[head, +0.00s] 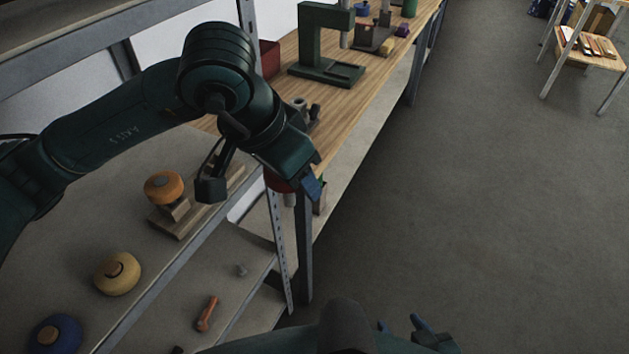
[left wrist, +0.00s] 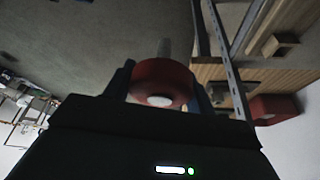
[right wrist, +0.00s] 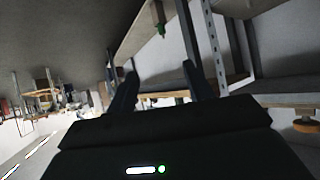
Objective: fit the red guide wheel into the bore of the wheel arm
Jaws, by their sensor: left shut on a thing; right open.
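The red guide wheel (head: 278,184) is held by my left gripper (head: 296,186), just off the front edge of the wooden bench. In the left wrist view the red wheel (left wrist: 160,76) sits between the two fingers, with a pale hub facing the camera and a grey stub beyond. My right gripper (head: 408,328) is low in the head view; the right wrist view shows its fingers (right wrist: 160,88) apart with nothing between them. A small dark fixture with a grey ring (head: 300,103) stands on the bench behind my left gripper, partly hidden; I cannot tell whether it is the wheel arm.
A grey shelf at left holds an orange wheel (head: 164,186) on a wooden block, a yellow wheel (head: 117,273) and a blue wheel (head: 55,334). An orange bolt-like piece (head: 207,313) lies lower. A green press (head: 325,50) and red bin (head: 269,58) stand on the bench.

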